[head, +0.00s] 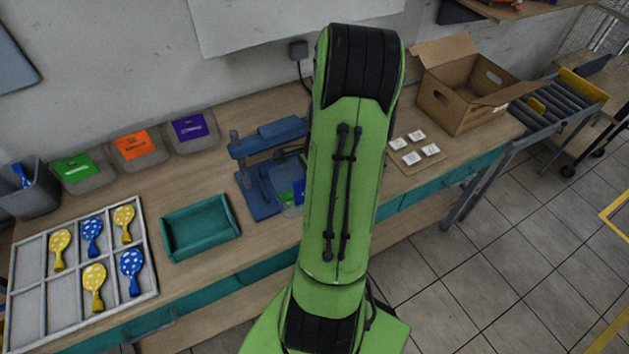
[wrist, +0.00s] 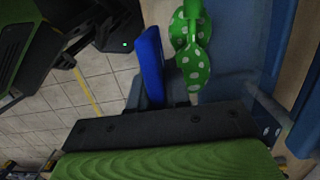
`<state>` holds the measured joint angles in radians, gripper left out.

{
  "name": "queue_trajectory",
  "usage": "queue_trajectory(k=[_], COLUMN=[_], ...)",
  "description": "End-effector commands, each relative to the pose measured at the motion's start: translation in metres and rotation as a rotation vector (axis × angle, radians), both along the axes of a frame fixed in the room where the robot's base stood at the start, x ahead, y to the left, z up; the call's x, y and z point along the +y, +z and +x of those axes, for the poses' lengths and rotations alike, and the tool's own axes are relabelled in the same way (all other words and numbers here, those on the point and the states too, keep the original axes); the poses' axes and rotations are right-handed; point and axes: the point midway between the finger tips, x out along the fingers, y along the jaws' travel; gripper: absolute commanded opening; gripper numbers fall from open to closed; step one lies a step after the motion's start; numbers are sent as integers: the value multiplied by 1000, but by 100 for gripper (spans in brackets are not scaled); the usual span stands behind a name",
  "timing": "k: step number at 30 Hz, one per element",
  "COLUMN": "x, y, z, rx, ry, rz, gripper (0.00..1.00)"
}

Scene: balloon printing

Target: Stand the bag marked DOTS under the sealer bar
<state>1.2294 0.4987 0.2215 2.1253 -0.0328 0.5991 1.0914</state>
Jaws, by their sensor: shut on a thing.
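The blue sealer (head: 264,168) stands on the bench left of my arm, its upper bar reaching right. A clear bag (head: 285,198) with green and blue in it shows at the sealer's front, partly behind my arm. In the wrist view, a green balloon with white dots (wrist: 196,68) and a blue piece (wrist: 150,62) show just beyond my gripper (wrist: 172,98). My gripper is shut on the bag; the arm hides it in the head view. The DOTS marking is not readable, and I cannot tell whether the bag rests on the sealer's base.
A teal tray (head: 201,228) lies empty left of the sealer. A divided white tray (head: 35,298) holds several dotted balloons. Labelled bins (head: 139,146) line the wall. White cards (head: 413,158) and an open carton (head: 455,105) stand right of my arm, before a roller conveyor (head: 560,105).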

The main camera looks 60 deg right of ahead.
Motion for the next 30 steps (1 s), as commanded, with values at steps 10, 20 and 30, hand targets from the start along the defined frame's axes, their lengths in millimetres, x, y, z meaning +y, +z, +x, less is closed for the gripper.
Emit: queue_trajectory(k=[10, 20, 30], x=[-7, -22, -39], y=[-40, -45, -47], z=[10, 35, 66], rx=[0, 1, 0], ry=[-2, 0, -1], rz=[0, -1, 1], gripper=[0, 0, 0])
